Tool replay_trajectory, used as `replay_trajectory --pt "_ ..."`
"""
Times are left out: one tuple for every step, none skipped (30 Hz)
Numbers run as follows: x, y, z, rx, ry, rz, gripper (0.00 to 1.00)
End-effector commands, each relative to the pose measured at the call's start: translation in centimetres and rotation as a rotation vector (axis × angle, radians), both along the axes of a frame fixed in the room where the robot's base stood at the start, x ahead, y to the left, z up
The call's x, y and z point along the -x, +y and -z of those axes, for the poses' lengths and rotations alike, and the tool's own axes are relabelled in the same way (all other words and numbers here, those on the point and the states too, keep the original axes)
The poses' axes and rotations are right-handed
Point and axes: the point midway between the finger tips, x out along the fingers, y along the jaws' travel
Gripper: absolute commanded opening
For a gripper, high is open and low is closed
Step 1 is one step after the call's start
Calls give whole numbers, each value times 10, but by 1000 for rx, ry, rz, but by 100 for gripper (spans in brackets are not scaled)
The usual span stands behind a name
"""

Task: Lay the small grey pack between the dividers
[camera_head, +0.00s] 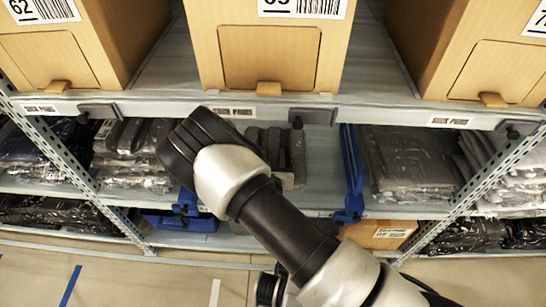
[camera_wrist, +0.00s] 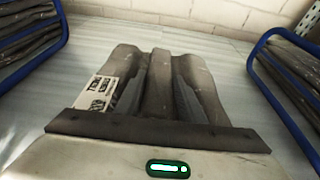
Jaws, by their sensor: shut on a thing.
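The small grey pack (camera_wrist: 158,85) is a dark, folded bundle with a white label on its left side. In the wrist view it lies lengthwise between two blue dividers, the left one (camera_wrist: 62,22) and the right one (camera_wrist: 262,75), with bare shelf on both sides. My gripper (camera_wrist: 158,130) is shut on its near end. I cannot tell whether the pack touches the shelf. In the head view the pack (camera_head: 291,152) shows partly beside my arm, left of the blue divider (camera_head: 351,170); my jaws are hidden there. Another blue divider (camera_head: 186,203) shows left of my arm.
Grey packs (camera_head: 130,155) are stacked left of the bay and more packs (camera_head: 410,160) to the right. Cardboard boxes (camera_head: 268,45) stand on the shelf above, whose front edge (camera_head: 390,115) overhangs the bay. A pale brick wall (camera_wrist: 200,15) closes the back.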

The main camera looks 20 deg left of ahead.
Motion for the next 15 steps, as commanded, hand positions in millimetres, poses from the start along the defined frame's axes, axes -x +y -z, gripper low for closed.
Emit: replay_trajectory --pt "-1 1 -2 -2 -3 0 3" --pt "-1 1 -3 -3 -2 1 3" --pt "-1 0 -3 -3 -2 1 3" --pt "-1 0 -3 -3 -2 1 3" --pt "-1 0 -2 -3 -2 1 3" --pt "-1 0 -2 -3 -2 1 3" --pt "-1 0 -1 -3 -2 1 3" --pt "-1 0 1 -3 -2 1 3" --pt "-1 0 2 -2 -3 2 3" --pt "-1 0 2 -2 -1 1 37" --pt "-1 0 1 -2 -1 1 42" --pt "0 0 1 -2 -1 1 49" --pt "0 0 1 -2 -1 1 54" --pt "0 0 1 -1 -1 0 54" --pt "0 0 1 -1 -1 0 54"
